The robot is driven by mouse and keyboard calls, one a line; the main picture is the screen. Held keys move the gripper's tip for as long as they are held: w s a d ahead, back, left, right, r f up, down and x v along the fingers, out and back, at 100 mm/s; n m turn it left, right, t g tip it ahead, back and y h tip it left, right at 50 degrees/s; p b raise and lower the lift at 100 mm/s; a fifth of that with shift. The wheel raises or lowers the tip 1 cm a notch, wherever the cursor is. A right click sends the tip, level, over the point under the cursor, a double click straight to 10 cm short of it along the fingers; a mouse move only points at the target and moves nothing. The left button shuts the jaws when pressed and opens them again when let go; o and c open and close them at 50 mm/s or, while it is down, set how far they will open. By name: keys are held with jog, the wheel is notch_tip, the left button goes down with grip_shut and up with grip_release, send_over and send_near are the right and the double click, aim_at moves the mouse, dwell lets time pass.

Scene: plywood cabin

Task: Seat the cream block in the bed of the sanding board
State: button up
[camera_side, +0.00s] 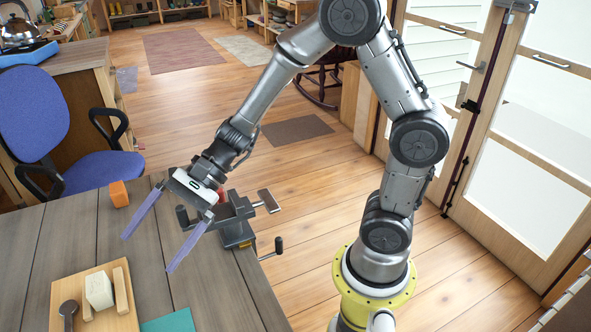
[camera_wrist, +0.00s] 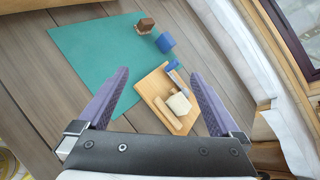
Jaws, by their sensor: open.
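The sanding board (camera_side: 97,268) is a light wooden board with raised wooden strips, low at the left of the side view; it also shows in the wrist view (camera_wrist: 152,82). The cream block (camera_side: 98,291) is on the board beside a long strip, slightly askew; in the wrist view it (camera_wrist: 179,103) lies near the strips. I cannot tell whether it rests in the bed or on a strip. My gripper (camera_side: 147,253) is open and empty, its purple fingers spread wide above the table, behind the board in the side view. The wrist view shows the board between and beyond the fingers (camera_wrist: 160,74).
A dark round-headed handle (camera_side: 68,310) stands at the board's left.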

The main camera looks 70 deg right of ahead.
jog(key=s+d+r+n+g+h, duration=0.1)
jog(key=s+d+r+n+h, duration=0.15)
jog(key=s+n, duration=0.3)
jog(key=s+d+r+n+g+h, duration=0.1)
jog(key=s+d+r+n+h, duration=0.2)
jog(key=s, duration=0.4)
jog(key=s+d+n+t+h, duration=0.1)
jog(key=s+d+n+h, duration=0.2)
jog(key=d, duration=0.3)
jog(key=s+d+n+t+h, duration=0.2)
jog(key=s+d+n+h, duration=0.1)
jog(key=d, duration=0.3)
jog(key=shift+s+d+r+n, duration=0.15)
jog(key=shift+d+r+n, duration=0.1)
jog(key=shift+r+n, duration=0.25)
